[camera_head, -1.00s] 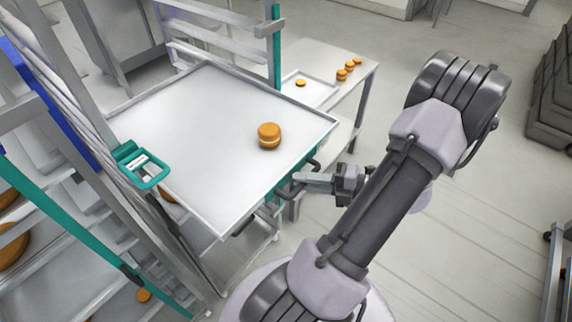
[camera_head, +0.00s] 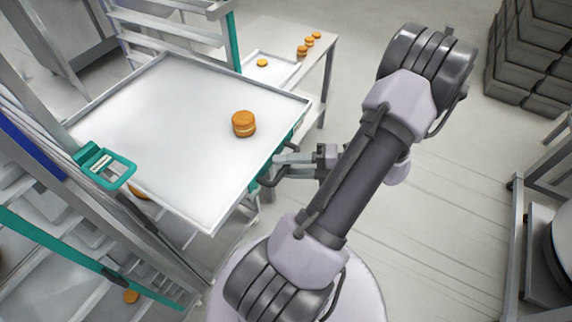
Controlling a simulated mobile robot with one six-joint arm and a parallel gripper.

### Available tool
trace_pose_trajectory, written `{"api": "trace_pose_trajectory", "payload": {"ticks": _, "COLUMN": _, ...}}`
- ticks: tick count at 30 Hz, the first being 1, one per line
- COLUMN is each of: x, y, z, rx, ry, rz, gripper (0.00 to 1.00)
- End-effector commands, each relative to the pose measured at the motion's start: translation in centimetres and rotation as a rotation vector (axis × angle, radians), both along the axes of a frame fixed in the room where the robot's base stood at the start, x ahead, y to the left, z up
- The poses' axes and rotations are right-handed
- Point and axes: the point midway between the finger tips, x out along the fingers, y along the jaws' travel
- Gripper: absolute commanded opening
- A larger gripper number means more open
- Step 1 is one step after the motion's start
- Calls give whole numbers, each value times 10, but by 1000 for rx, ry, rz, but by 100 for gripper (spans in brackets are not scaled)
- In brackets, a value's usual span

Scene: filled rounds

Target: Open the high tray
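The high tray (camera_head: 180,85) is a wide, shallow white-grey tray with a thin raised rim. It sticks out level from the rack (camera_head: 85,225) at the left. One orange filled round (camera_head: 243,124) stands on it, towards its right side. My gripper (camera_head: 272,174) is at the tray's right edge, beside a dark handle with a teal part. Its fingers overlap the handle in the picture, and I cannot tell whether they are closed on it. The tray's underside is hidden.
A teal latch-like frame (camera_head: 108,168) sits at the tray's left edge. A side table (camera_head: 285,40) behind holds a small tray (camera_head: 270,70) and several rounds. Dark stacked crates (camera_head: 530,60) stand at the far right.

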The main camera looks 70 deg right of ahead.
Motion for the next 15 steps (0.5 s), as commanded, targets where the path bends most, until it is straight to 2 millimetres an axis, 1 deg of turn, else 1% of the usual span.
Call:
{"api": "trace_pose_trajectory", "payload": {"ticks": 10, "x": -1, "y": 0, "z": 0, "rx": 0, "ry": 0, "rz": 0, "gripper": 36}}
{"api": "trace_pose_trajectory", "payload": {"ticks": 13, "x": -11, "y": -3, "z": 2, "rx": -1, "ry": 0, "rz": -2, "gripper": 36}}
{"api": "trace_pose_trajectory", "payload": {"ticks": 15, "x": -24, "y": -5, "z": 4, "rx": -3, "ry": 1, "rz": -3, "gripper": 36}}
